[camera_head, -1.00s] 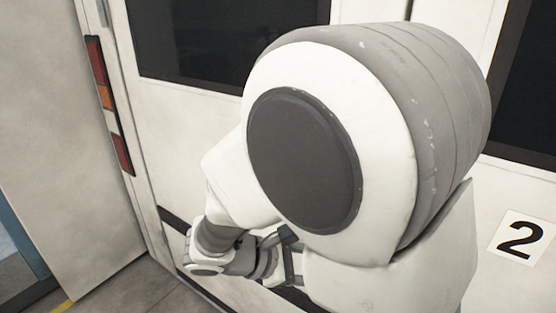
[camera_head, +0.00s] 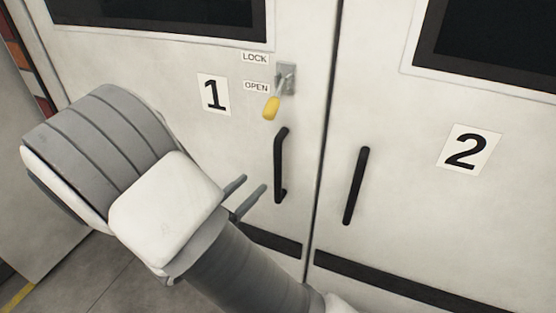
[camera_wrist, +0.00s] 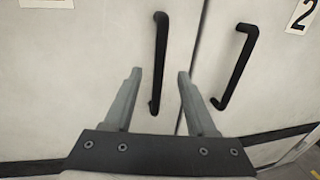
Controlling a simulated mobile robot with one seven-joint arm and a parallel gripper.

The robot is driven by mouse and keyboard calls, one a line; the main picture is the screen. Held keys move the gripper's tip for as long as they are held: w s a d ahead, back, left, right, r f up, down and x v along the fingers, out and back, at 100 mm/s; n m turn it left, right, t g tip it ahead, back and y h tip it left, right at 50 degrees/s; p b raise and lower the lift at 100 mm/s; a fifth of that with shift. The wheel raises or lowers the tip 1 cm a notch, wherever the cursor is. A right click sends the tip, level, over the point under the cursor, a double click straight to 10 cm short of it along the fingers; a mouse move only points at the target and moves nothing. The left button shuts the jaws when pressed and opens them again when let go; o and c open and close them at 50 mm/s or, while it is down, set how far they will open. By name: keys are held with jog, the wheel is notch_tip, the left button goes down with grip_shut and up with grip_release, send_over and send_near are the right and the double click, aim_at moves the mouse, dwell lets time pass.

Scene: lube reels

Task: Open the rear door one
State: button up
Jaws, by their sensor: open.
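Rear door one (camera_head: 190,150) is a white panel marked with a black 1, at the left of the head view. It looks shut against door two along the vertical seam. Its black bar handle (camera_head: 281,165) stands upright near the seam, and it also shows in the wrist view (camera_wrist: 160,60). A lever with a yellow grip (camera_head: 272,106) sits above the handle, tilted down toward the OPEN label (camera_head: 257,87). My gripper (camera_head: 254,189) is open and empty, left of the handle's lower part. In the wrist view my gripper (camera_wrist: 158,75) has the handle between its fingertips in the picture; contact cannot be told.
Door two (camera_head: 400,220) carries a black 2 and its own black handle (camera_head: 355,186), close to the right. A LOCK label (camera_head: 255,58) is above the lever. Dark windows (camera_head: 165,15) are higher up. Floor (camera_head: 95,275) shows at the lower left.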

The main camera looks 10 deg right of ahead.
aim_at(275, 163)
jog(key=x, duration=1.2)
jog(key=shift+c, duration=0.2)
grip_shut()
dwell(0.9)
